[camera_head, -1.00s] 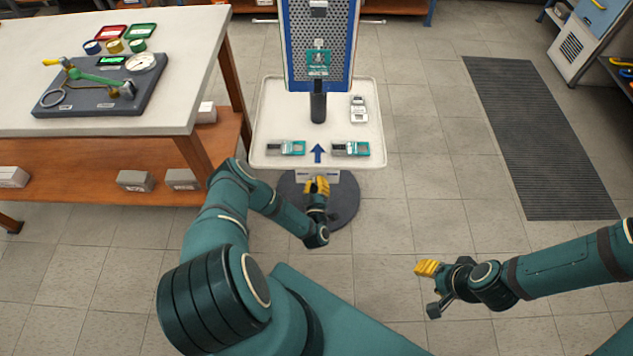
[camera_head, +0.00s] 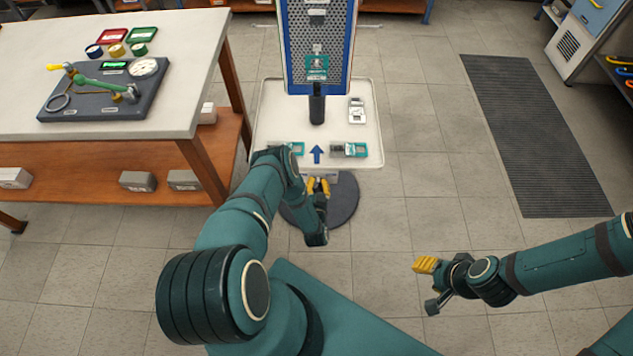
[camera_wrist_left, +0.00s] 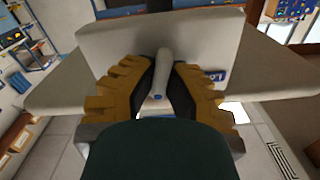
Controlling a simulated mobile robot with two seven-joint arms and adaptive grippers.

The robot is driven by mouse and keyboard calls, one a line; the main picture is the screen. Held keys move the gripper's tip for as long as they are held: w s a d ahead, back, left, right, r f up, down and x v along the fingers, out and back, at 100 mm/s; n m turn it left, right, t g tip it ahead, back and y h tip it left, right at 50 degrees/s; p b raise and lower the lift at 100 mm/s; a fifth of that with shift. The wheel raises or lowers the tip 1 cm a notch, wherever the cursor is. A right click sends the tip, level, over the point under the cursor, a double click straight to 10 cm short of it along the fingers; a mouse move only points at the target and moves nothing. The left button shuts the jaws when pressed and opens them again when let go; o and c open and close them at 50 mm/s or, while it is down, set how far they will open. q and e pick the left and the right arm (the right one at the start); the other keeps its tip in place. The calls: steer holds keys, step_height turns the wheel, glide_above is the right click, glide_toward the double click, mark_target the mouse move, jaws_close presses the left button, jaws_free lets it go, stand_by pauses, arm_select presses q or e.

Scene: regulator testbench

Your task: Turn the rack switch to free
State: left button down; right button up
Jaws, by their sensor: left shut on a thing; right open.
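The rack switch is a grey lever (camera_wrist_left: 161,70) on the front plate of the rack's tray. In the left wrist view it stands between the yellow fingers of my left gripper (camera_wrist_left: 158,85), which are shut on it. A blue label (camera_wrist_left: 215,76) reading "LO…" shows to the right of the lever; the rest of the label is covered by a finger. In the head view my left gripper (camera_head: 318,187) is at the tray's front edge, and the lever is too small to make out there. My right gripper (camera_head: 425,265) is open and empty above the floor at the right.
The rack's white tray (camera_head: 371,130) carries small teal-and-grey units (camera_head: 349,150) and a blue arrow. A perforated blue-framed panel (camera_head: 318,45) rises behind. A workbench (camera_head: 190,60) with a regulator board (camera_head: 105,92) stands left.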

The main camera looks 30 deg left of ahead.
mark_target(317, 180)
arm_select(q)
steer(key=m, duration=0.5)
steer(key=shift+w+m, duration=0.15)
steer(key=shift+m, duration=0.25)
stand_by(0.4)
steer(key=c, duration=1)
jaws_free()
step_height(317, 180, up, 10)
steer(key=shift+f, duration=0.1)
